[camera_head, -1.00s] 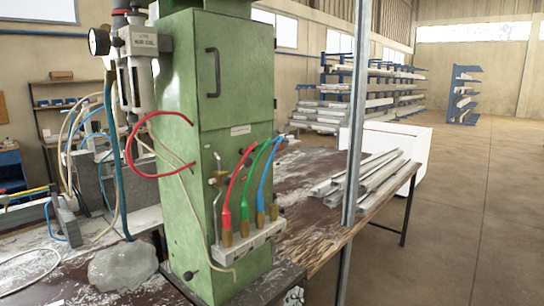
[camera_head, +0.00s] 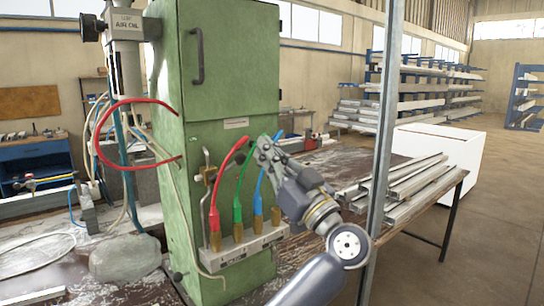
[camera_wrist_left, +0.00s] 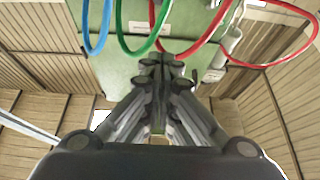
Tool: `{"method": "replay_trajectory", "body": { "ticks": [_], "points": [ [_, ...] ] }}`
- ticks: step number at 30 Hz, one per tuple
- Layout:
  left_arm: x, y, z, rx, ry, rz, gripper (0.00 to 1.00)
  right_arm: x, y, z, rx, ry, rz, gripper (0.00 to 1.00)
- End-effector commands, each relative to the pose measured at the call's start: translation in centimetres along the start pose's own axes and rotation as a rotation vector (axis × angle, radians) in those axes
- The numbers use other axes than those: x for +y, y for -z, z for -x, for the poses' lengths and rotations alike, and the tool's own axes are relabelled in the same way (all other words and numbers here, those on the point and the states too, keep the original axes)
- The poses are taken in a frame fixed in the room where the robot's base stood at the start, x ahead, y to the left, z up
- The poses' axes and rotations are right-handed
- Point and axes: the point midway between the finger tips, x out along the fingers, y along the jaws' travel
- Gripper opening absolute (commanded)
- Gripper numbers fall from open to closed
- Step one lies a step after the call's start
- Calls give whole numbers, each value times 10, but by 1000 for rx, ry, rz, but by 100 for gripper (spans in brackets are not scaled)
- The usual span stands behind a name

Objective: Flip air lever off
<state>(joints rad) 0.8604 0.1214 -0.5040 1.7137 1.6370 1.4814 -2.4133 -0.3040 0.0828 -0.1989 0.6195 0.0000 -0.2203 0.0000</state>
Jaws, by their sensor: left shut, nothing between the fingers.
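A green cabinet (camera_head: 225,80) stands on the bench. On its front is a small brass valve (camera_head: 209,174) with a thin upright metal lever or pipe, left of the hoses; it looks like the air lever, but its exact position is too small to tell. Red (camera_head: 224,180), green (camera_head: 240,190) and blue (camera_head: 263,178) hoses rise from a grey manifold (camera_head: 240,248) below. My left gripper (camera_head: 263,148) is shut and empty, right of the valve and in front of the hoses' upper ends. In the left wrist view its fingertips (camera_wrist_left: 163,66) are together below the hose loops.
A red hose loop (camera_head: 97,140) hangs at the cabinet's left. A metal post (camera_head: 382,130) stands close to my left arm on the right. Metal profiles (camera_head: 415,180) lie on the bench at right. A grey lump (camera_head: 125,258) sits left of the cabinet.

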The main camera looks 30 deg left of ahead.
Motion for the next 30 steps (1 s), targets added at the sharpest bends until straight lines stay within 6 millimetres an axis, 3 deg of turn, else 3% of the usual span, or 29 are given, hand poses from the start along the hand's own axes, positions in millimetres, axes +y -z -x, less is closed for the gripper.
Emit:
{"method": "replay_trajectory", "body": {
  "ticks": [3,10,12,18,30],
  "points": [
    [-1,4,-29,5,4,-4,0,-5,-5,11,-11,6,-1,40],
    [-1,4,-77,4,4,-2,0,-8,2,24,-2,9,-2,40],
    [1,-13,-67,2,-2,-7,0,-7,5,24,3,8,-1,40],
    [1,-33,-60,2,-1,-3,0,-5,10,27,12,6,-1,40],
    [0,-38,-58,2,-1,-1,0,1,8,27,8,-1,2,40]
  ]
}}
